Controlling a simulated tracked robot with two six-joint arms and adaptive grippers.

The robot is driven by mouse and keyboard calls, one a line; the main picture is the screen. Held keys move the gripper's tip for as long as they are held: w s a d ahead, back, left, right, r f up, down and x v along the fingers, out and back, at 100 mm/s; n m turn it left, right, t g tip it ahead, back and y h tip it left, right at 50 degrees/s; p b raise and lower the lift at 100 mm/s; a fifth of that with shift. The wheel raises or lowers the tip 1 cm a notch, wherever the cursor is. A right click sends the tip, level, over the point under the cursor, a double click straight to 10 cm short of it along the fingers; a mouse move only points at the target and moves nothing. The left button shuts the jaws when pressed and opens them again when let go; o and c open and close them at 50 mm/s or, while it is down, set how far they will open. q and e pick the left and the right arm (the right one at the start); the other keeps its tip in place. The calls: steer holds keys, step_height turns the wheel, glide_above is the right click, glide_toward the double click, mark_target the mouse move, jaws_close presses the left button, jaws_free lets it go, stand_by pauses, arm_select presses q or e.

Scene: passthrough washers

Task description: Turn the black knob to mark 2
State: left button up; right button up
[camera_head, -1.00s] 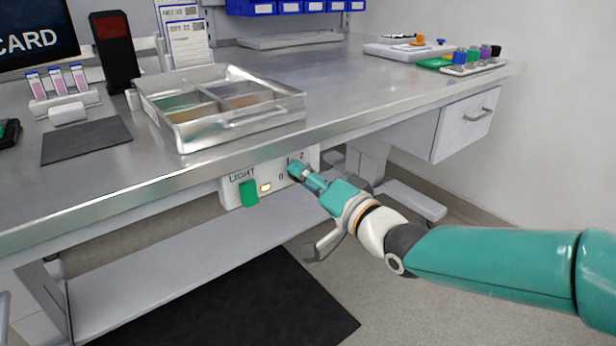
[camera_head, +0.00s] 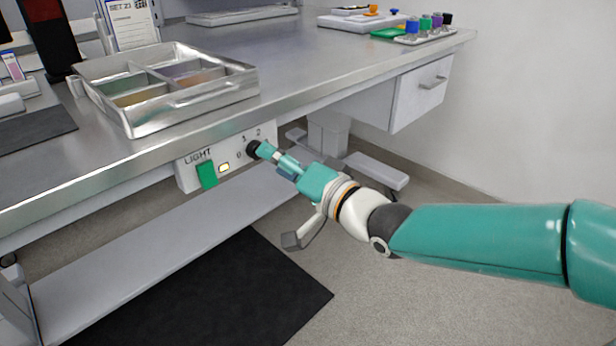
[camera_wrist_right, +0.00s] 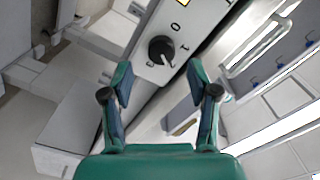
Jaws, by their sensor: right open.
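The black knob (camera_head: 254,148) is on the front of a white panel (camera_head: 187,181) under the table edge. Printed marks surround it; I read 0 and 2 in the head view. In the right wrist view the black knob (camera_wrist_right: 160,50) has a pale pointer line toward the lower right; I cannot tell which mark it meets. My right gripper (camera_head: 266,152) is close in front of the knob. In the wrist view the right gripper (camera_wrist_right: 160,82) is open and empty, with its fingers apart and the knob beyond the gap. My left gripper is out of view.
A green switch (camera_head: 207,174) labelled LIGHT and a lit yellow lamp (camera_head: 224,167) are left of the knob. A metal divided tray (camera_head: 140,120) stands on the table above. A drawer unit (camera_head: 420,92) hangs at right. The floor in front is open, with a black mat (camera_head: 215,300).

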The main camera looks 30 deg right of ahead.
steer(key=v, duration=0.8)
steer(key=shift+s+d+f, duration=0.1)
steer(key=w+a+f+m+g, duration=0.1)
steer(key=a+f+g, duration=0.25)
steer(key=f, duration=1.15)
steer(key=w+a+f+m+g, duration=0.15)
steer(key=f+g, duration=0.25)
steer(key=f, duration=1)
steer(key=s+a+f+n+g+h, duration=0.1)
steer(key=s+a+f+n+g, duration=0.2)
steer(key=s+f, duration=0.7)
steer(key=s+f+n+g+h, duration=0.1)
steer(key=s+f+n+g, duration=0.45)
steer(key=f, duration=0.75)
step_height(320, 180, up, 34)
steer(key=s+p, duration=0.2)
steer(key=p, duration=3.1)
steer(key=shift+s+a+m, duration=0.2)
steer(key=shift+m, duration=0.2)
steer(key=shift+f, duration=0.1)
